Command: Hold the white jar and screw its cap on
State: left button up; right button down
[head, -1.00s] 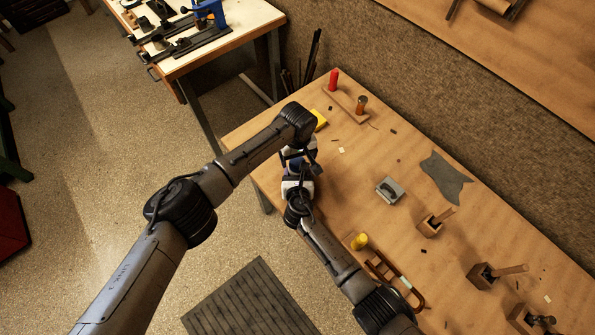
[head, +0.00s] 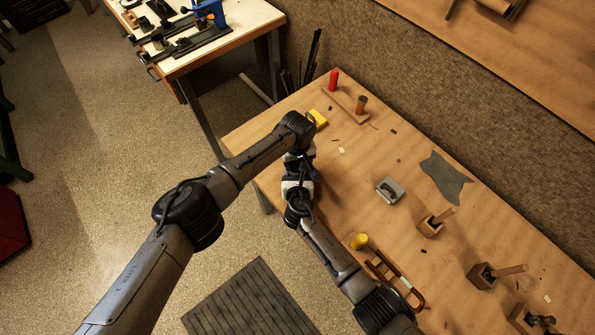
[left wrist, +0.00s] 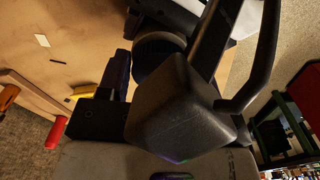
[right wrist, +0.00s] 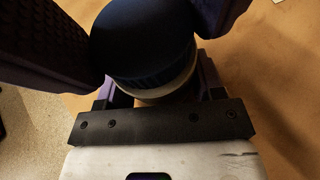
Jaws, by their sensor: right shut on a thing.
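A dark blue ribbed cap (right wrist: 145,45) sits over the pale rim of the white jar (right wrist: 150,98) in the right wrist view. My right gripper (head: 300,182) is shut on the jar, whose body is mostly hidden between its fingers. My left gripper (head: 299,152) is above it in the head view, its dark fingers on either side of the cap with their tips turned toward the right gripper. They look spread; contact with the cap is unclear. In the left wrist view the cap (left wrist: 158,48) is dark, partly behind a large dark finger block. The thread is hidden.
The workbench (head: 350,190) carries a grey metal block (head: 390,190), a yellow sponge-like piece (head: 317,118), a wooden rack with a red bottle (head: 334,80), a yellow-capped item (head: 360,241) and wooden blocks with handles (head: 432,226). Open floor lies left of the bench.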

pick_arm(q)
jog(key=c, duration=0.5)
jog(key=m, duration=0.3)
jog(key=o, duration=1)
jog(key=shift+r, duration=2.25)
